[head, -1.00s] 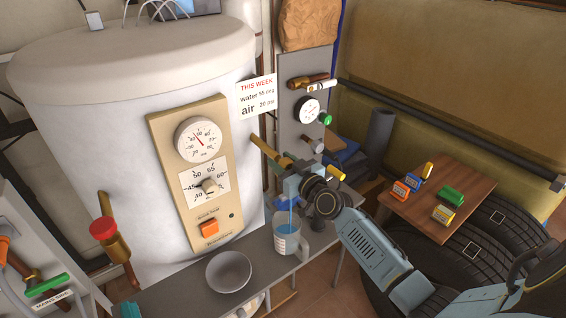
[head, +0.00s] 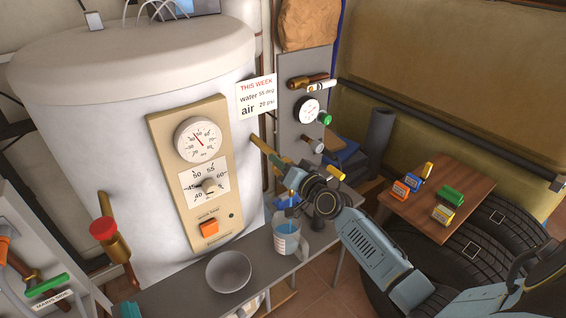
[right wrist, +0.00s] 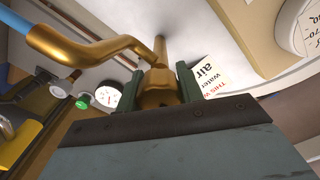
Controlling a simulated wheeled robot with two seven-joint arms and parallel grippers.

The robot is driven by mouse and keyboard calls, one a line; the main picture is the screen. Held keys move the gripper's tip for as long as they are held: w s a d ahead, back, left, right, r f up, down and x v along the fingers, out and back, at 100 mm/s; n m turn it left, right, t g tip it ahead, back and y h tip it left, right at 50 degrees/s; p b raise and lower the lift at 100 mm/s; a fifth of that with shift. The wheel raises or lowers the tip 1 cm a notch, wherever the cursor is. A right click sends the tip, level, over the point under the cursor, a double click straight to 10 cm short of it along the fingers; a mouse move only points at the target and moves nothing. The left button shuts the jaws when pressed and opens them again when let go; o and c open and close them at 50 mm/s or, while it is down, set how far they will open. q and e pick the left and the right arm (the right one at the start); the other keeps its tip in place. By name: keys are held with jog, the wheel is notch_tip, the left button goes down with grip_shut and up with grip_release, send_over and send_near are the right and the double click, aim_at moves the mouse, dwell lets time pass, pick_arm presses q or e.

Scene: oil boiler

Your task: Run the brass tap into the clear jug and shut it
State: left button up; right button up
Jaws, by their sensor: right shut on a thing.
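The brass tap (head: 264,150) sticks out from the white boiler (head: 80,110). My right gripper (head: 288,174) is shut on the tap's brass knob. In the right wrist view its two dark fingers (right wrist: 158,88) stand on either side of the knob, and the curved brass spout (right wrist: 95,52) reaches left. A light blue column (right wrist: 12,22) shows at the spout's end, like running water. The clear jug (head: 287,244) stands upright on the grey bench below my gripper, with blue water inside. The gripper hides the spout in the head view. My left gripper is not in view.
A grey bowl (head: 229,271) sits left of the jug on the bench (head: 185,292). A red-topped brass valve (head: 104,229) is at the left. A gauge panel (head: 290,130) stands behind. A wooden board (head: 415,215) with small coloured boxes lies over tyres at the right.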

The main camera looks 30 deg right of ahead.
jog(key=shift+m, duration=0.9)
jog(key=o, duration=1)
jog(key=shift+s, duration=0.1)
jog(key=s+d, duration=0.1)
jog(key=s, duration=1.2)
